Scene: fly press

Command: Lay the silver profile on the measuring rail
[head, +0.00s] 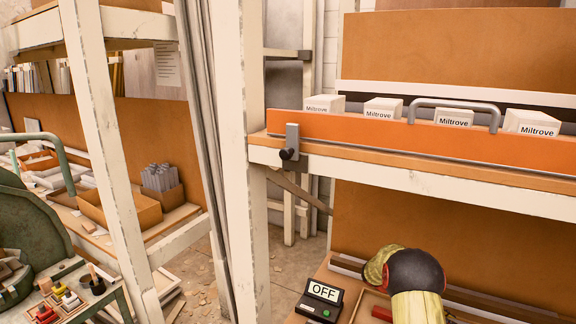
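My gripper is not in view. A yellow and black part of my arm rises at the bottom right and hides part of the lower bench (312,318). A long pale, metallic-looking strip (347,264) runs along the back of that bench, behind my arm, with a darker brown strip beside it. I cannot tell whether either is the measuring rail or the silver profile. Several grey upright profile-like pieces (159,177) stand in a cardboard box on the left rack. I cannot tell whether the silver profile is among them.
A small box reading OFF (323,292) stands on the lower bench, left of a shallow wooden tray (358,307). Above, an orange-fronted shelf (350,136) with a grey handle (455,104) holds white Miltrove boxes (384,108). A white post (243,200) separates this bench from the left rack. Green machinery (30,230) stands at left.

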